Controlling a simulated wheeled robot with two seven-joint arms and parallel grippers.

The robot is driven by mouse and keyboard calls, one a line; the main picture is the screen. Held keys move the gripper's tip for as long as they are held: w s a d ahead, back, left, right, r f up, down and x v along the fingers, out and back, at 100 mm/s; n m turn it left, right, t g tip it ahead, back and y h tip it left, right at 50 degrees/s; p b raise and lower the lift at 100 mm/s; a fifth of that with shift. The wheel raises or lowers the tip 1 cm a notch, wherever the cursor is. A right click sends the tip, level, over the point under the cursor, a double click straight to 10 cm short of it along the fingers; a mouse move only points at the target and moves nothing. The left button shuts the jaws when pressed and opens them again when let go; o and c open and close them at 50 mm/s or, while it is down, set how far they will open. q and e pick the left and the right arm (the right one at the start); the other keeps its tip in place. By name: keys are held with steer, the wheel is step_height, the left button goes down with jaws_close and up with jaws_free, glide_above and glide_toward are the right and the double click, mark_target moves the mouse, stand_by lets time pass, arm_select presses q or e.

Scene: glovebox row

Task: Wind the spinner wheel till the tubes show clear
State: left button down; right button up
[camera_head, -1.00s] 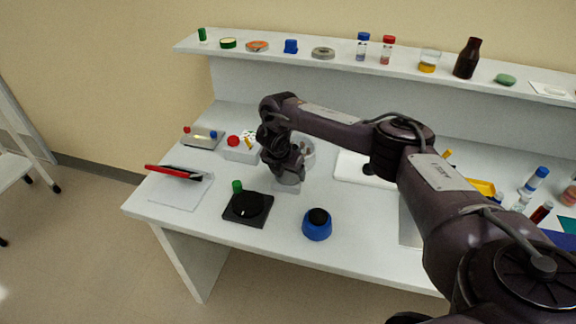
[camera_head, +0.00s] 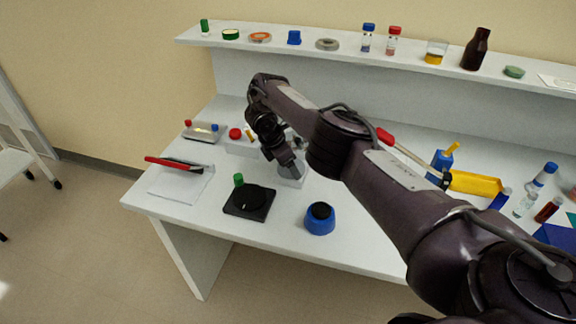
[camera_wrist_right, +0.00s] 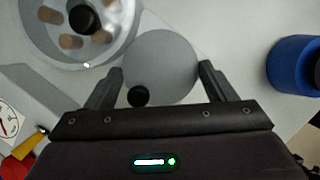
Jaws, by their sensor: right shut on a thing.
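The spinner shows in the right wrist view: a clear round bowl (camera_wrist_right: 108,50) with a black hub and several tubes (camera_wrist_right: 72,42) with brownish contents, at the top left. Beside it lies a flat grey wheel (camera_wrist_right: 165,62) with a small black knob (camera_wrist_right: 138,95) at its near left edge. My right gripper (camera_wrist_right: 160,82) is shut on the wheel, one finger on each side, the knob near the left finger. My left gripper is not in view.
A black pad with a disc (camera_head: 249,203) and a blue pot with a black top (camera_head: 320,219) stand in front. Shelf items line the back.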

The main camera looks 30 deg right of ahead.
steer(key=shift+w+d+r, duration=0.1)
steer(key=shift+r, duration=0.05)
stand_by(0.3)
steer(key=o, duration=1)
steer(key=p+v, duration=0.6)
steer(key=v, duration=0.2)
